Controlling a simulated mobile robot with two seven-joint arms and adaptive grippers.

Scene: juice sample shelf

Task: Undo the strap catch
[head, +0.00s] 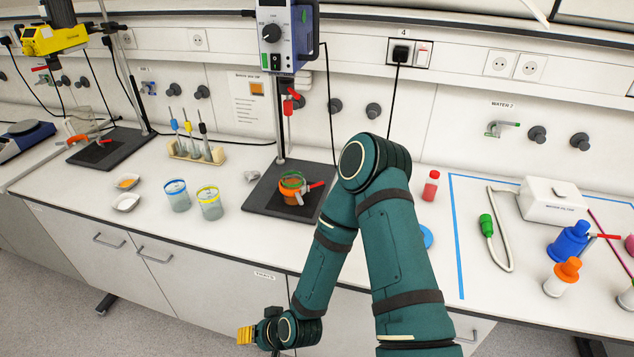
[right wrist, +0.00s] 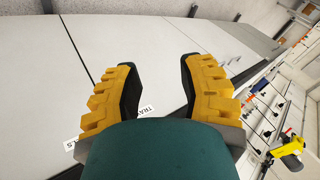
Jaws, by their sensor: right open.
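I cannot clearly make out a strap catch. In the head view an orange-brown cup (head: 288,196) with a green rim stands on a black stand base, and a red-handled clip (head: 311,187) lies against its right side; I cannot tell whether that is a strap. My right gripper (head: 246,335) is low at the front, beside the grey cabinet fronts and away from the cup. In the right wrist view its yellow-and-black fingers (right wrist: 160,90) are spread with nothing between them. My left gripper is not in view.
The white bench top (head: 150,185) carries a pipette rack (head: 195,152), two rimmed beakers (head: 208,202), a red-capped bottle (head: 431,186) and a white box (head: 552,200). Blue tape (head: 457,235) marks an area at right. Grey cabinet doors (head: 115,255) run below. A yellow device (head: 55,38) hangs at upper left.

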